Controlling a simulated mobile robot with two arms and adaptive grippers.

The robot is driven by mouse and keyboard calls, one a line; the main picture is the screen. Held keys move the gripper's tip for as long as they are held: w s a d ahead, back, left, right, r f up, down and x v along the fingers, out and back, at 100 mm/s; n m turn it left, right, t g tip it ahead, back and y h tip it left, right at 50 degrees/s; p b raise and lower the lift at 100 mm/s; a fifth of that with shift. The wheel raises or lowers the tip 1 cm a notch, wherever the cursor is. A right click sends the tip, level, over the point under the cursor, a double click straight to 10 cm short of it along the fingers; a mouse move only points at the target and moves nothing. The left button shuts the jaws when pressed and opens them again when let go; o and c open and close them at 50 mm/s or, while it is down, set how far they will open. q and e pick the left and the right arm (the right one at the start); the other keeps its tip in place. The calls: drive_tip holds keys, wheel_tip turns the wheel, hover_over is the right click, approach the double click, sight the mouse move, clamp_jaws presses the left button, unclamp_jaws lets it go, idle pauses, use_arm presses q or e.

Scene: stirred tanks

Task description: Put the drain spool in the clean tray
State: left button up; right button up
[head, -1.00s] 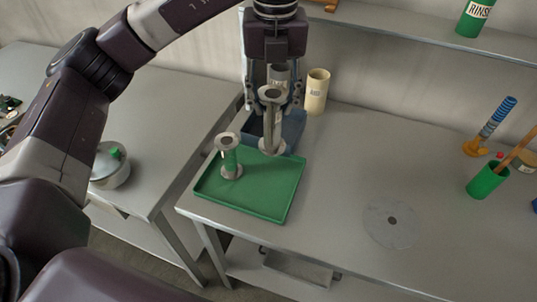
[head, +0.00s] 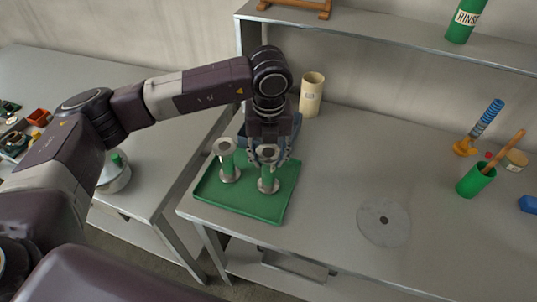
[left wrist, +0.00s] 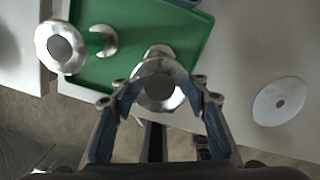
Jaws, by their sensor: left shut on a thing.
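My left gripper (head: 268,161) is over the right part of the green tray (head: 240,207). It is shut on a flanged metal spool (head: 268,185), taken as the drain spool, which is upright with its lower flange at the tray floor. I cannot tell whether it touches. In the left wrist view, the fingers (left wrist: 160,92) are around its round upper flange (left wrist: 158,90). A second flanged spool (head: 228,165) with a green middle stands upright in the tray's left part; it also shows in the left wrist view (left wrist: 62,46). My right gripper is not in view.
A blue container (head: 292,126) is just behind the tray, partly hidden by my gripper. A cream canister (head: 311,95) stands at the back. A flat grey disc (head: 383,224) lies to the right, with a green cup (head: 475,181) beyond. The bench between tray and disc is clear.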

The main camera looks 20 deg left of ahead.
use_arm(q)
drive_tip(key=shift+f, duration=0.1)
drive_tip(key=o, duration=1.5)
drive_tip(key=shift+o, duration=0.2)
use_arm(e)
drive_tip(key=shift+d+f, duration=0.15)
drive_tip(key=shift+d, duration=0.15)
use_arm(q)
drive_tip(key=shift+r, duration=0.4)
drive_tip(key=r+b, duration=0.1)
drive_tip(key=r, duration=0.2)
drive_tip(key=r+b, duration=0.1)
drive_tip(key=r, duration=0.3)
drive_tip(key=r+b, duration=0.2)
drive_tip(key=r, duration=0.1)
drive_tip(key=shift+s+d+r, duration=0.2)
drive_tip(key=shift+s+r, duration=0.15)
drive_tip(key=shift+r, duration=0.4)
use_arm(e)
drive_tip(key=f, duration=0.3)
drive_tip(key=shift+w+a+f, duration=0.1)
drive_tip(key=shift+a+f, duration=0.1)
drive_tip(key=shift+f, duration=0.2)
use_arm(q)
drive_tip(key=shift+s, duration=0.1)
